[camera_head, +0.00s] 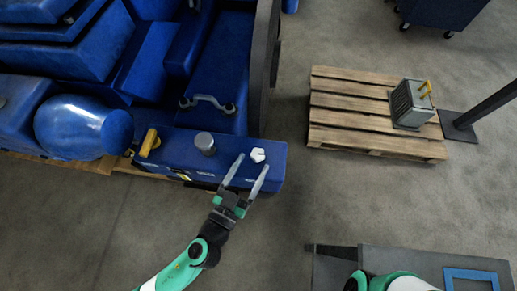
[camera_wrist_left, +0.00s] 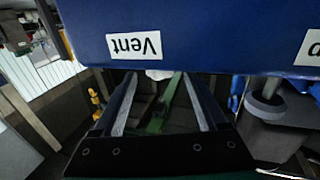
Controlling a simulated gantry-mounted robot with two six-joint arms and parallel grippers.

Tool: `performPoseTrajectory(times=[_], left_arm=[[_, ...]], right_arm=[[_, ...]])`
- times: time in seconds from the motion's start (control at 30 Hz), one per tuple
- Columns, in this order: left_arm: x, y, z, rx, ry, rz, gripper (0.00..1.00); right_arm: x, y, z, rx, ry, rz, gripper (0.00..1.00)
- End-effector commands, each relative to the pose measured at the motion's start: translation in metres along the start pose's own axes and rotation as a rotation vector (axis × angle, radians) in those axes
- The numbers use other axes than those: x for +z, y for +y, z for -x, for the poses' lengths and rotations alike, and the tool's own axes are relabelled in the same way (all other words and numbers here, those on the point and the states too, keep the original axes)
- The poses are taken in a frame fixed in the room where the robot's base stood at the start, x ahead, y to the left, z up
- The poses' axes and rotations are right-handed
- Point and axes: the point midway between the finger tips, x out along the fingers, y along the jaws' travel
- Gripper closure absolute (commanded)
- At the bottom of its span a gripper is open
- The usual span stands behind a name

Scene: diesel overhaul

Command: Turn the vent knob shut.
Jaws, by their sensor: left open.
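The white vent knob (camera_head: 257,155) sits on top of the blue housing (camera_head: 225,172), near its right end. My left gripper (camera_head: 253,161) is open, and its two fingertips are at the near side of the knob, one to each side. In the left wrist view a small white part of the knob (camera_wrist_left: 159,74) shows between the open fingers, mostly hidden behind the housing's edge. A white "Vent" label (camera_wrist_left: 134,45) appears upside down on the blue face there. I cannot tell whether the fingers touch the knob. My right gripper is out of view.
A grey cylindrical cap (camera_head: 205,142) and a yellow handle (camera_head: 150,142) stand left of the knob on the housing. A wooden pallet (camera_head: 350,113) with a grey box (camera_head: 411,104) is at right. A dark table (camera_head: 430,262) is at lower right. Floor between is clear.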

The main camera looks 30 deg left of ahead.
Motion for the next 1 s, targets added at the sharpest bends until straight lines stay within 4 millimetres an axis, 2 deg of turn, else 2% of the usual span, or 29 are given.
performPoseTrajectory(times=[0.1,0.23,0.57,0.9,1.0], left_arm=[[-0.003,-0.001,-0.025,-0.003,0.001,0.001,0.25],[-0.001,0.0,-0.041,-0.001,0.001,0.001,0.25],[0.0,0.0,-0.046,0.001,0.0,0.001,0.25],[0.0,0.0,-0.046,0.0,0.0,0.001,0.86],[0.0,0.0,-0.046,0.0,0.0,0.001,1.0]], right_arm=[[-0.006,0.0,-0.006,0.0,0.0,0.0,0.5],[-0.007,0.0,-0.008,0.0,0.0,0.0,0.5],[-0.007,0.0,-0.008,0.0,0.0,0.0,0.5],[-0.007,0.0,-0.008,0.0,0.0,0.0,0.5],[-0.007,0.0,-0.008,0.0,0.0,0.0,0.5]])
